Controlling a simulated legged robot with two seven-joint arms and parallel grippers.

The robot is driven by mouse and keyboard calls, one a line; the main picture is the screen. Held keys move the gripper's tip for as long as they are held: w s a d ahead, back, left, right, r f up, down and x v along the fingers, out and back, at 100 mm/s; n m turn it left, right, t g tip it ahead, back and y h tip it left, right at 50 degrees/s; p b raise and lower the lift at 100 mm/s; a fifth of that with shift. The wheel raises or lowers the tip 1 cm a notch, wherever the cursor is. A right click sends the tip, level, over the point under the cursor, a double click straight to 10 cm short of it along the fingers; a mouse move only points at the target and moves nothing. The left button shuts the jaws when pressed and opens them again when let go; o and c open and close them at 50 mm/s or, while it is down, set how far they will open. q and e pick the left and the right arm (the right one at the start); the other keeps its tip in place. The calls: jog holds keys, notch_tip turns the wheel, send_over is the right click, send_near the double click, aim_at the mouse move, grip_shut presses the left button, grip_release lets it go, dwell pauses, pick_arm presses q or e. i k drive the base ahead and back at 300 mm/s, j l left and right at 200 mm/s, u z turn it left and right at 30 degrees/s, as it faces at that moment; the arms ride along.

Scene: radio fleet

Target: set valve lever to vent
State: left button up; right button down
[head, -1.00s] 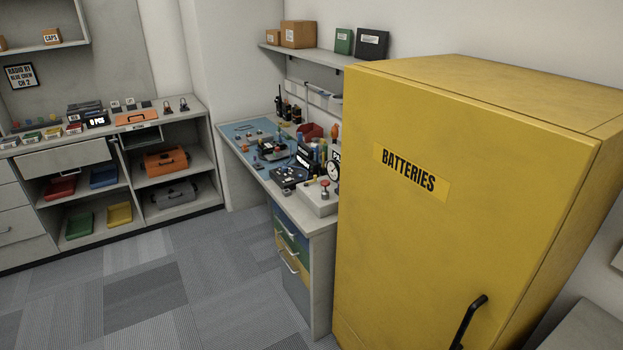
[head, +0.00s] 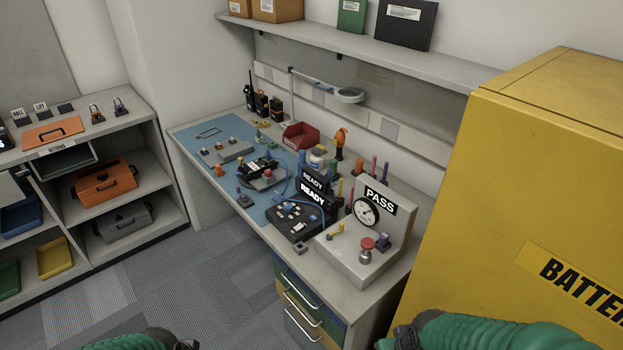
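A grey test box (head: 350,262) stands at the near right end of the workbench. It has an upright back panel with a PASS sign (head: 380,199) and a round white gauge (head: 366,211). A small yellow lever (head: 335,231) sits on the left of its top and looks like the valve lever; its exact setting and any vent label are too small to read. A red knob (head: 366,243) on a metal base is to its right. My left gripper (head: 187,344) and my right gripper (head: 386,343) show only as dark parts at the bottom edge, apart from the box; their fingers cannot be made out.
The workbench (head: 345,295) carries a blue mat (head: 196,137), a black READY unit (head: 296,216), a red bin (head: 300,136) and radios. A yellow BATTERIES cabinet (head: 510,180) stands close on the right. Shelving (head: 80,160) is at left, with clear carpet between.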

aim_at(329, 236)
jog(key=i+j+z, duration=0.15)
jog(key=i+j, duration=0.9)
jog(key=i, duration=0.15)
